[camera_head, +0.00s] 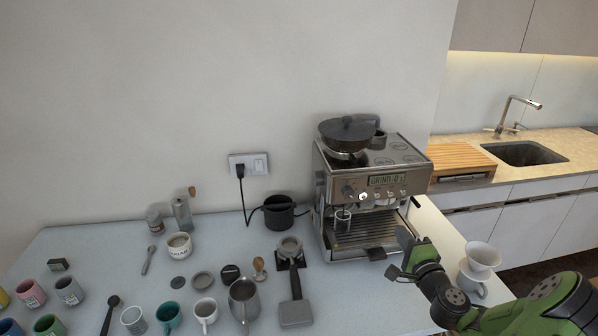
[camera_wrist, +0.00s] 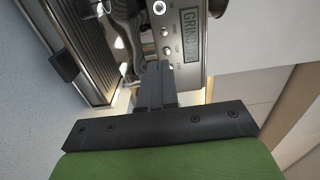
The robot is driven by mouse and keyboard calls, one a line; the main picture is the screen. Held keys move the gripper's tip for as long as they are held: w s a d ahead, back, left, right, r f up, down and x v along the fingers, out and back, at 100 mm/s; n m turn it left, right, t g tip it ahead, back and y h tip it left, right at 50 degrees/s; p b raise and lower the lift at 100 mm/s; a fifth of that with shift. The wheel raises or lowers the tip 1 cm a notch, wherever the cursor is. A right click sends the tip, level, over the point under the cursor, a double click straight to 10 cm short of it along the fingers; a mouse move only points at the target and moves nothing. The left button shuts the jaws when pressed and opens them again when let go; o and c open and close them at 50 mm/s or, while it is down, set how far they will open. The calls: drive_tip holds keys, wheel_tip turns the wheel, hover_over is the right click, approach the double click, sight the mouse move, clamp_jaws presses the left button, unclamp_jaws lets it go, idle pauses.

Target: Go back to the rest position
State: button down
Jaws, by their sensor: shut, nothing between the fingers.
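My gripper (camera_head: 402,256) is at the right front of the espresso machine (camera_head: 376,186), beside its drip tray side. In the wrist view my gripper (camera_wrist: 156,84) has its fingers together with nothing between them. The machine's front panel and drip tray fill the upper part of the wrist view, close to the fingertips. Whether the fingers touch the machine cannot be told. My green and black arm reaches in from the lower right of the head view.
A white dripper (camera_head: 482,258) on a cup stands near my arm at the right. Several mugs, a steel pitcher (camera_head: 243,298) and a portafilter (camera_head: 293,290) stand or lie left of the machine. A sink counter (camera_head: 540,160) is behind right. Space above the table is free.

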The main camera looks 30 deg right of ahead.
drive_tip(key=w+a+r+n+g+y, duration=0.1)
drive_tip(key=w+a+n+g+y, duration=0.2)
drive_tip(key=a+n, duration=0.45)
drive_tip(key=w+a+n+g+y, duration=0.1)
drive_tip(key=w+a+n+y, duration=0.4)
drive_tip(key=a, duration=0.6)
drive_tip(key=s+a+n+g+y, duration=0.1)
drive_tip(key=s+a+n+g, duration=0.4)
drive_tip(key=a, duration=0.6)
drive_tip(key=s+a+r+n+g+h, duration=0.1)
drive_tip(key=s+a+r, duration=0.1)
drive_tip(key=s, duration=0.5)
drive_tip(key=s+a+r+n+h, duration=0.1)
drive_tip(key=s+a+r, duration=0.1)
drive_tip(key=s, duration=0.5)
drive_tip(key=s+a+r+n+g+h, duration=0.1)
drive_tip(key=s+r+n, duration=0.1)
drive_tip(key=s+r, duration=0.2)
drive_tip(key=s, duration=0.3)
drive_tip(key=shift+a+g+h, duration=0.3)
drive_tip(key=shift+a+h, duration=0.1)
drive_tip(key=shift+s, duration=0.1)
idle(2.5)
